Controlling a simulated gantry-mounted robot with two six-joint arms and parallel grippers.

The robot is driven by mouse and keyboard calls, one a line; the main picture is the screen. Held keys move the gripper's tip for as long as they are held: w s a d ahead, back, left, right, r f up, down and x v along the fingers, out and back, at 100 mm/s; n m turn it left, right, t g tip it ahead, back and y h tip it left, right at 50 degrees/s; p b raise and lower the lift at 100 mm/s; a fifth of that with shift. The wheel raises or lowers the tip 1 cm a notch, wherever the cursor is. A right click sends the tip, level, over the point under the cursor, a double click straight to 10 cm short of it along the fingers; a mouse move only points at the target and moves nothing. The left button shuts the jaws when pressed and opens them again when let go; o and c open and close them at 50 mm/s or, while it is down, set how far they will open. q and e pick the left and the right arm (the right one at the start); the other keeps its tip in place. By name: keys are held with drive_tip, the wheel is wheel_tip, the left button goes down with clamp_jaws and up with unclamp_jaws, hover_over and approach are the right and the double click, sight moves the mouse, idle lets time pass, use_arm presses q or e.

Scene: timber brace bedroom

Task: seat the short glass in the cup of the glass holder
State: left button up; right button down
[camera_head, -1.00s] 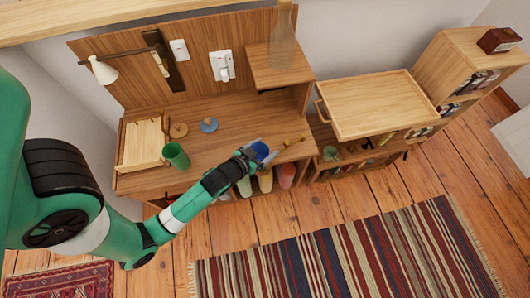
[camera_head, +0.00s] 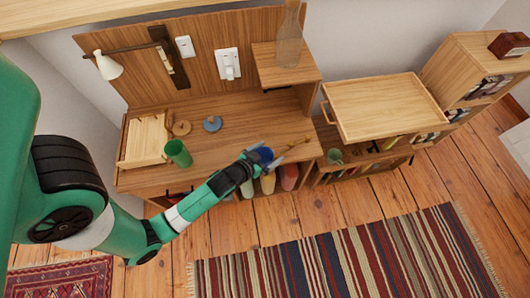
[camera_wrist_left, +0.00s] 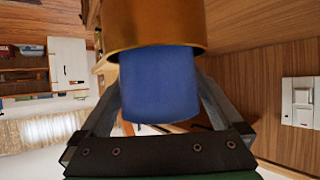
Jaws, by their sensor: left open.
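The short blue glass (camera_head: 264,155) is at the front right of the desk, at the inner end of the wooden glass holder (camera_head: 294,144). In the left wrist view the blue glass (camera_wrist_left: 160,88) lies between my fingers, and its far end goes inside the rim of the golden-brown cup of the holder (camera_wrist_left: 155,25). How deep it sits is hidden by the cup wall. My left gripper (camera_head: 259,153) is open around the glass, with a finger on each side; it also shows in the left wrist view (camera_wrist_left: 160,78). My right gripper is not in view.
A green cup (camera_head: 178,153), a blue disc (camera_head: 212,124), a wooden disc (camera_head: 181,128) and a slatted wooden rack (camera_head: 146,138) stand on the desk (camera_head: 215,152). A bottle (camera_head: 289,42) stands on the raised shelf (camera_head: 285,66). The desk's middle is clear.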

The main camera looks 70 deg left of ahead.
use_arm(q)
drive_tip(key=p+v, duration=0.1)
drive_tip(key=v, duration=1.1)
drive_tip(key=w+d+r+m+t+h, duration=0.15)
drive_tip(key=w+r+t, duration=0.25)
drive_tip(key=w+r, duration=0.75)
drive_tip(key=w+d+r+t+y, duration=0.15)
drive_tip(key=w+r+t, duration=0.25)
drive_tip(key=w+r, duration=0.75)
drive_tip(key=d+r+m+t+h, duration=0.1)
drive_tip(key=d+r+t+h, duration=0.15)
drive_tip(key=r, duration=0.75)
drive_tip(key=d+r+m+t+h, duration=0.1)
drive_tip(key=d+r+t, duration=0.15)
drive_tip(key=r, duration=0.85)
drive_tip(key=s+d+r+m+t+h, duration=0.1)
drive_tip(key=s+d+r+t+h, duration=0.1)
drive_tip(key=r, duration=0.7)
drive_tip(key=s+d+r+m+t+h, duration=0.2)
drive_tip(key=s+r, duration=0.3)
drive_tip(key=r, duration=0.3)
drive_tip(key=shift+d+r+h, duration=0.35)
drive_tip(key=shift+d+r, duration=0.05)
drive_tip(key=shift+d, duration=0.4)
